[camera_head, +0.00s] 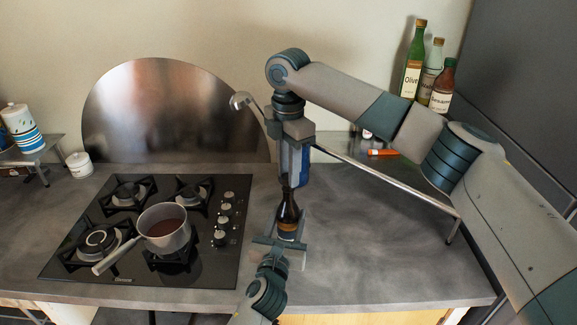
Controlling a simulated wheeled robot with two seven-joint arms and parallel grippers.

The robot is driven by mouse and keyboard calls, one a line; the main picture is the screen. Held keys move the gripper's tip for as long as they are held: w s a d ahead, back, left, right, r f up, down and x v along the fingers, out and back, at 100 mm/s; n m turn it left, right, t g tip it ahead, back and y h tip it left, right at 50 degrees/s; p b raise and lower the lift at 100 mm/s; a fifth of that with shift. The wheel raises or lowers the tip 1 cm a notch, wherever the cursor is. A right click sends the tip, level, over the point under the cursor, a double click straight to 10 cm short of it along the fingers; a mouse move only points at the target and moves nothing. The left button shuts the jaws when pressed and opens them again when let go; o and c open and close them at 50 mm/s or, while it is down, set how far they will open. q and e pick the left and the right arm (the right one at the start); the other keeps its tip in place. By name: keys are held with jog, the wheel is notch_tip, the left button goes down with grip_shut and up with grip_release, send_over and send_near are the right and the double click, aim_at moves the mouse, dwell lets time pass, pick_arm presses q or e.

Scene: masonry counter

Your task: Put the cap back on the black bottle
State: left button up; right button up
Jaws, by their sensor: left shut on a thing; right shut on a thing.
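The black bottle (288,213) stands upright near the middle of the counter, right of the stove, with an orange-brown label low on its body. My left gripper (287,234) reaches in from the front and is shut on the bottle's lower body. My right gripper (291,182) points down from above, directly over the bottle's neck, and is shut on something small. The cap is hidden between its fingers, so I cannot tell whether it touches the bottle's mouth.
A pot (165,228) of dark red liquid sits on the black stove (215,262) at left. A raised metal shelf (400,183) at right holds an orange item (382,153) and several bottles, including a green one (413,62). The front-right counter (390,260) is clear.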

jog(key=shift+f, duration=0.55)
dwell(0.8)
